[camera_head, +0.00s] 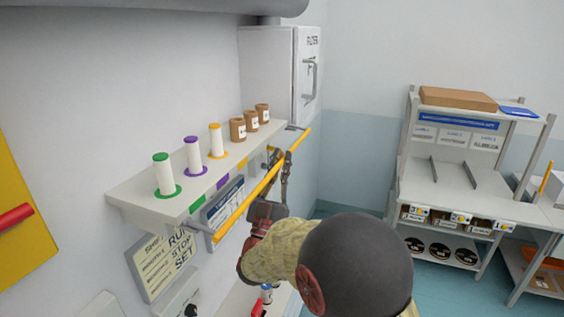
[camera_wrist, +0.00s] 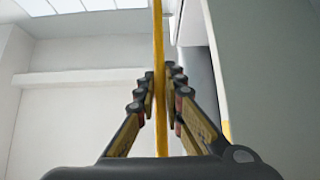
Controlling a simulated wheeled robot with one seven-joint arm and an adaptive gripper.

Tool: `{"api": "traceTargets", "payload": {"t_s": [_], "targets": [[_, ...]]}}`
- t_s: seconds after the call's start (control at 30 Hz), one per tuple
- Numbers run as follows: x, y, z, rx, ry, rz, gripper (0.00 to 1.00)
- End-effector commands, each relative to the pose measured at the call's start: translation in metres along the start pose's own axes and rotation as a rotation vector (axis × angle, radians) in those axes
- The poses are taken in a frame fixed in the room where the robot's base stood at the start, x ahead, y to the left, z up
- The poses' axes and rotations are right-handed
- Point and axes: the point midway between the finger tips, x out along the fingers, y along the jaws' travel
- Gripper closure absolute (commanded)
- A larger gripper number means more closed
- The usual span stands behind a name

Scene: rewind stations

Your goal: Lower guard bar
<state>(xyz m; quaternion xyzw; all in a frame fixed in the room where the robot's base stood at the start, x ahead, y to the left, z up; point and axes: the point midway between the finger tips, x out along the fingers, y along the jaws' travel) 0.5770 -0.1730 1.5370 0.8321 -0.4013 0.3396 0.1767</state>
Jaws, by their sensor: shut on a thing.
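The guard bar is a long yellow bar (camera_head: 240,207) in the head view. It runs slantwise along the front of the wall shelf, at about the shelf's height or slightly below. In the wrist view the bar (camera_wrist: 158,45) stands upright in the picture and passes between my fingers. My gripper (camera_head: 281,165) is shut on the bar, nearer its far end. In the wrist view my gripper's fingers (camera_wrist: 161,88) lie on both sides of the bar. Part of the bar's mounting is hidden behind my arm and the shelf.
The wall shelf (camera_head: 130,196) carries spools with green, purple and orange bases and several brown jars (camera_head: 238,130). A white cabinet (camera_head: 280,75) hangs at its far end. A sign (camera_head: 163,262) is below. A workbench (camera_head: 450,190) stands at right, with open floor before it.

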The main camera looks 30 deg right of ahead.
Motion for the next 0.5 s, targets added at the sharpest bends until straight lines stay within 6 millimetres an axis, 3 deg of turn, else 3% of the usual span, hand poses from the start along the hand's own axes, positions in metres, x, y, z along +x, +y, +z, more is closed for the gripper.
{"api": "traceTargets", "payload": {"t_s": [0.5], "targets": [[0.0037, 0.0028, -0.0034, -0.058, 0.001, -0.055, 1.0]]}}
